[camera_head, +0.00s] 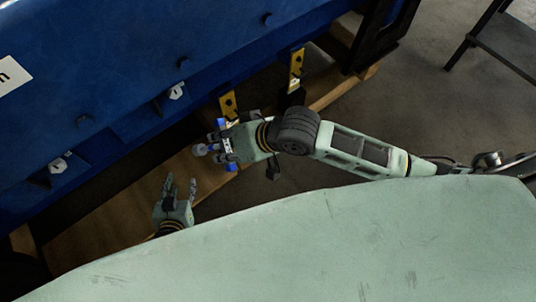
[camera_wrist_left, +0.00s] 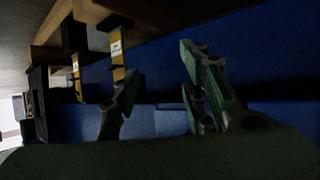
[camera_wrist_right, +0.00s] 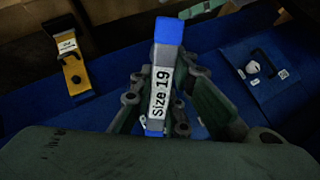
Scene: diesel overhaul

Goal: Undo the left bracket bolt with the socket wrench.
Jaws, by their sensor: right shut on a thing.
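The left bracket bolt (camera_head: 58,165) is a pale bolt head on a small plate low on the blue engine side, at the far left of the head view. My right gripper (camera_head: 212,147) is shut on the socket wrench, which has blue ends (camera_head: 231,167). The wrench is apart from the left bolt. My left gripper (camera_head: 180,188) is open and empty, below and left of the right one; its spread fingers (camera_wrist_left: 160,95) show in the left wrist view.
A second pale bolt (camera_head: 176,92) is on the engine, farther right. Yellow straps (camera_head: 228,105) and (camera_head: 296,68) hang along the engine's lower edge. Wooden beams (camera_head: 120,215) lie beneath it. A black stand (camera_head: 490,35) is at the top right.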

